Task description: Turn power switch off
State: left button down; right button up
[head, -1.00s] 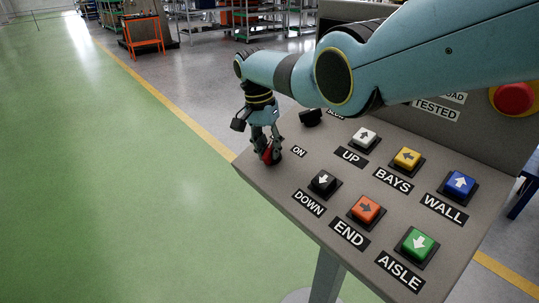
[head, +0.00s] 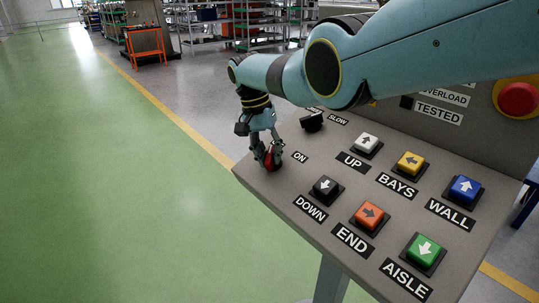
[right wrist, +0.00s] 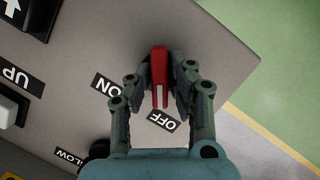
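The power switch is a red rotary handle (right wrist: 159,66) with a white line, at the near left corner of the sloping grey panel. In the right wrist view its white line points at the OFF label (right wrist: 163,121), and the ON label (right wrist: 107,86) lies off to its left. The red handle also shows in the head view (head: 270,160), partly covered by the fingers. My right gripper (right wrist: 166,72) has its two fingers on either side of the handle and appears shut on it. My left gripper is not in view.
The panel (head: 270,184) also carries a black knob (head: 312,122) by the SLOW label, several arrow buttons such as the white UP button (head: 367,143), and a red emergency button (head: 518,98). Open green floor lies to the left. Shelves stand far behind.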

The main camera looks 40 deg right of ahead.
jog(key=o, duration=0.3)
jog(key=shift+r, duration=0.1)
jog(key=v, duration=1.1)
jog(key=shift+w+a+r, duration=0.1)
jog(key=shift+a+r, duration=0.05)
jog(key=shift+r, duration=0.2)
